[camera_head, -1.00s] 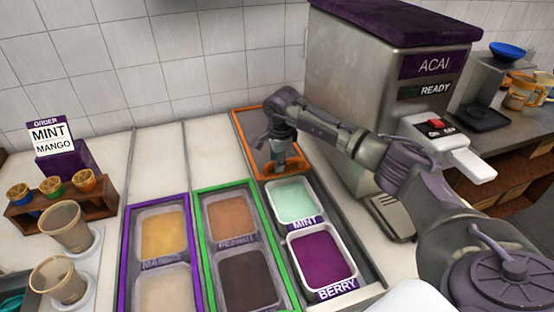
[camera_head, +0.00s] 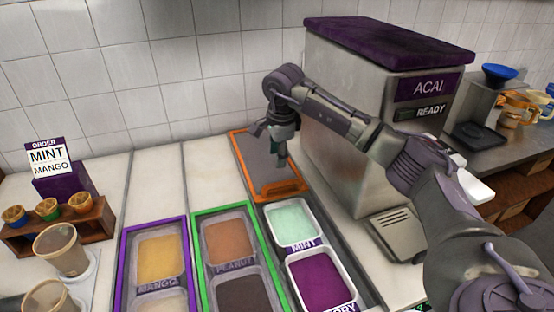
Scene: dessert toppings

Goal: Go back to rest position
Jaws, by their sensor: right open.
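My right gripper (camera_head: 281,155) is open and empty. It points down over the orange-framed tray (camera_head: 240,150) behind the mint tub, and I cannot tell how far above the tray it is. My right arm comes in from the lower right and bends down at the wrist. The pale green mint tub (camera_head: 291,222) and the purple berry tub (camera_head: 319,280) sit in front of the gripper, apart from it. My left gripper is not in view.
The acai machine (camera_head: 345,150) stands right of the gripper, behind my arm. Mango (camera_head: 160,258) and peanut (camera_head: 230,243) tubs lie to the left. Cups (camera_head: 60,250) and an order sign (camera_head: 48,158) are at far left. White counter behind the tubs is clear.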

